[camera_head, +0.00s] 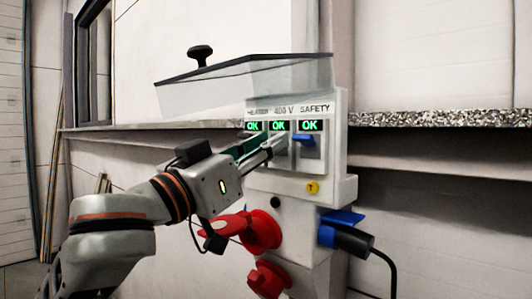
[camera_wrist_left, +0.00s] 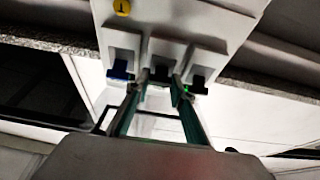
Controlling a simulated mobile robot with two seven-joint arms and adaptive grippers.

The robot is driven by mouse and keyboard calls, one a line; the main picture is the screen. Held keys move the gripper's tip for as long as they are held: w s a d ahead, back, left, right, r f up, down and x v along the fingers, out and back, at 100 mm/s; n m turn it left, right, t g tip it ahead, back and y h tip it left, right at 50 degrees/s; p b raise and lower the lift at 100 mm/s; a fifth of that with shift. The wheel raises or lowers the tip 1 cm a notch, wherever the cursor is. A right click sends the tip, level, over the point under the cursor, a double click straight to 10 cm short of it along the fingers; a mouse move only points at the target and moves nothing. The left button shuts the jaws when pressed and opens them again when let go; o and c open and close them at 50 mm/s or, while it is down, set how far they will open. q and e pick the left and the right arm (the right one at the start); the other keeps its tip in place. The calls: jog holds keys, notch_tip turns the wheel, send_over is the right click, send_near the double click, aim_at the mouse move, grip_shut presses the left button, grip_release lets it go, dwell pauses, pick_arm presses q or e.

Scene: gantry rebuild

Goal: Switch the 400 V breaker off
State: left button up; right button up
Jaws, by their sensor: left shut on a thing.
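The grey breaker box (camera_head: 338,130) has three breakers side by side, with the labels 400 V and SAFETY readable. Green OK displays show above them. The 400 V breaker is the middle one; its display (camera_head: 279,126) reads OK. My left gripper (camera_head: 280,146) covers most of its lever in the head view. In the left wrist view, my left gripper (camera_wrist_left: 159,88) has one finger on each side of the black middle lever (camera_wrist_left: 159,74) and is shut on it. The lever's exact position is hard to tell. My right gripper is not in view.
The blue SAFETY lever (camera_head: 303,139) and another black lever (camera_wrist_left: 198,80) flank the middle one closely. Red sockets (camera_head: 262,230) and a blue plug (camera_head: 340,232) with a black cable stick out below.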

pick_arm(q)
jog(key=shift+f+t+h+b, duration=0.7)
jog(key=shift+t+h+b, duration=0.3)
jog(key=shift+t, duration=0.3)
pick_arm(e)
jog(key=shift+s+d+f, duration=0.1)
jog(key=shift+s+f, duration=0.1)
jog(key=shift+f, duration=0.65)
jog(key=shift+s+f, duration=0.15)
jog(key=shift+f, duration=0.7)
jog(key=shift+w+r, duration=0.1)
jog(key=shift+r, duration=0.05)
pick_arm(q)
jog(key=o, duration=0.9)
jog(key=v, duration=0.7)
jog(key=shift+s+f, duration=0.1)
jog(key=shift+s, duration=0.05)
